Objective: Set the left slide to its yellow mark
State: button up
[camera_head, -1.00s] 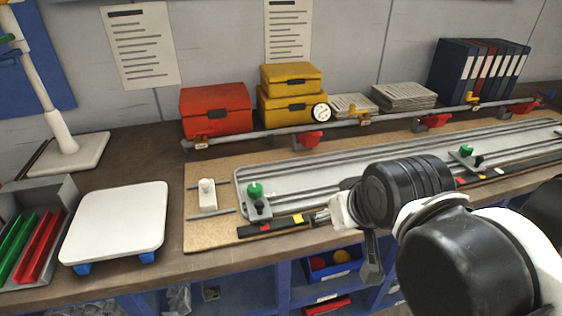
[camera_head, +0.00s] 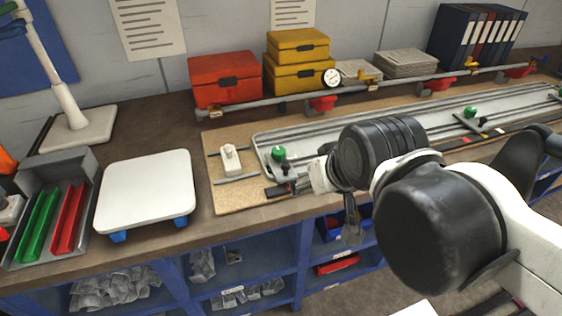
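My gripper (camera_head: 302,184) is just right of the left slide, low over the strip. Its fingers are small and partly hidden by the wrist, so their opening and any contact with the slide are unclear. A second slide with a green knob (camera_head: 470,112) sits far right.
A white block (camera_head: 231,160) is on the board left of the slide. Red (camera_head: 225,78) and yellow (camera_head: 298,46) boxes stand behind. A white platform (camera_head: 146,190) is at left.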

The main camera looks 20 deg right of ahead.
jog(key=shift+w+r, duration=0.1)
jog(key=shift+r, duration=0.1)
jog(key=c, duration=0.5)
jog(key=w+r+g+p, duration=0.1)
jog(key=w, duration=0.1)
jog(key=w+r+g+p, duration=0.1)
jog(key=w+p, duration=0.1)
jog(key=w+r+m+p, duration=0.1)
jog(key=w+r, duration=0.1)
jog(key=shift+w+d+g+y+p, duration=0.1)
jog(key=shift+d+g+y+p, duration=0.2)
jog(key=shift+g, duration=0.1)
jog(key=shift+c, duration=0.4)
jog(key=m+g+y+p, duration=0.1)
jog(key=g+p, duration=0.2)
jog(key=p, duration=0.2)
send_over(287, 163)
jog(key=s+d, duration=0.2)
jog(key=shift+w+f+g, duration=0.5)
jog(key=shift+w+f, duration=0.2)
jog(key=shift+w, duration=0.1)
jog(key=shift+y, duration=0.3)
jog(key=f, duration=0.4)
jog(key=a+f, duration=0.1)
jog(key=f, duration=0.4)
jog(key=a+f, duration=0.1)
jog(key=f, duration=0.3)
jog(key=shift+w+a+f+p, duration=0.15)
jog(key=shift+w+p, duration=0.05)
jog(key=shift+p, duration=0.1)
